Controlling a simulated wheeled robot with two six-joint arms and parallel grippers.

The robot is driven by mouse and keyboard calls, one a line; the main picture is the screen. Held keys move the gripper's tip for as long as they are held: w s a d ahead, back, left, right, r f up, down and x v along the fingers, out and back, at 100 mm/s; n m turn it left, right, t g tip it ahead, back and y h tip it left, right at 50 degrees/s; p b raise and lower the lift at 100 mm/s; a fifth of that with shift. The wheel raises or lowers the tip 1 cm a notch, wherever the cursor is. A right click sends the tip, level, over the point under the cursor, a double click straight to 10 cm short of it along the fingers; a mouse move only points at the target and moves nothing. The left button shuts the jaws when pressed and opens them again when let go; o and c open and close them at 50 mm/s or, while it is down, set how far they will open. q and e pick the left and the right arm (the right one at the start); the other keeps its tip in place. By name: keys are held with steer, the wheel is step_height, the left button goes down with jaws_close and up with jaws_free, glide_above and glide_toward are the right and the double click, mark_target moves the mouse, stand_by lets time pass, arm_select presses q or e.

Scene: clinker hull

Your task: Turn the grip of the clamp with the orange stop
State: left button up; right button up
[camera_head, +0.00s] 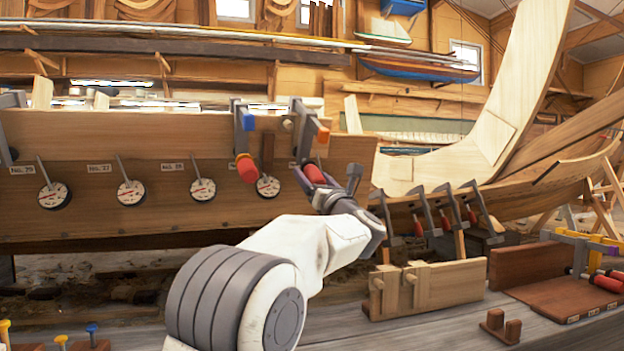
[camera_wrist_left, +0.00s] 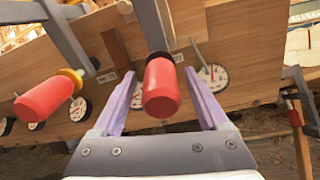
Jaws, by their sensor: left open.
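The clamp with the orange stop (camera_head: 323,135) hangs on the upper edge of the hull plank (camera_head: 120,135). Its red grip (camera_head: 314,172) points down toward my left gripper (camera_head: 326,178). In the left wrist view the red grip (camera_wrist_left: 161,90) stands between the two spread fingers of my left gripper (camera_wrist_left: 160,98), with a gap showing on each side. The gripper is open. A neighbouring clamp to the left has a blue stop (camera_head: 248,121), a yellow collar and a red grip (camera_head: 247,171); this grip also shows in the left wrist view (camera_wrist_left: 45,110). My right gripper is not in view.
Several round dials (camera_head: 131,192) with labels line the plank. More clamps (camera_head: 428,212) hang to the right above a wooden block (camera_head: 428,285). Yellow and blue pegs (camera_head: 91,330) stand at the lower left. The grey bench (camera_head: 420,335) is clear at front centre.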

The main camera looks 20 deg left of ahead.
arm_select(q)
steer(key=shift+x, duration=0.85)
jaws_close()
steer(key=shift+m, duration=0.3)
